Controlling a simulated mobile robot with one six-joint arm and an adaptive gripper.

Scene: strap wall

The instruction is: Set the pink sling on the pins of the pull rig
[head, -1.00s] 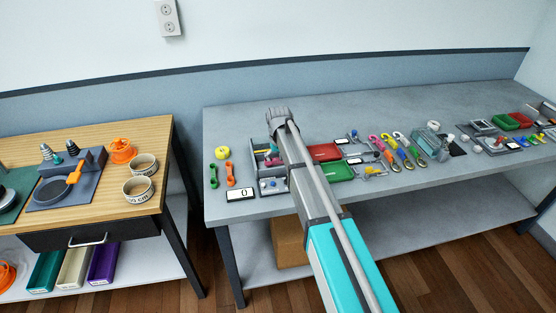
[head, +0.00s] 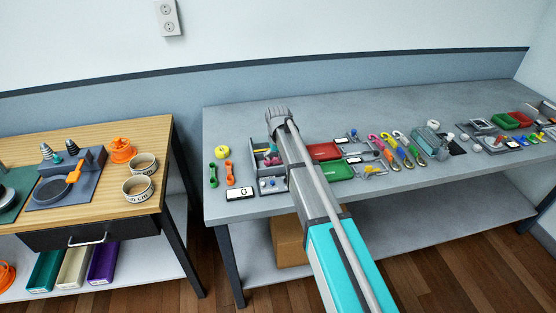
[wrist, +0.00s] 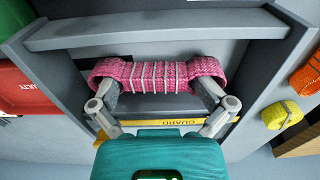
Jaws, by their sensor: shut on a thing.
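The pink sling (wrist: 155,76) is a woven band with pale stitch lines and a rounded loop at each end. In the wrist view it lies crosswise between the fingers of my gripper (wrist: 158,92), which is shut on it. The sling is inside the grey frame of the pull rig (wrist: 165,30), above a yellow strip marked GUARD (wrist: 180,122). The pins cannot be made out, so I cannot tell whether the loops are around them. In the head view the rig (head: 256,144) is partly hidden behind my arm, and a bit of pink shows inside it.
A red tray (head: 323,151) and a green tray (head: 338,172) are close to the rig's right. A yellow roll (head: 222,152), green and orange links (head: 230,173) and a display reading 0 (head: 240,194) are on its left. The bench's back strip is clear.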

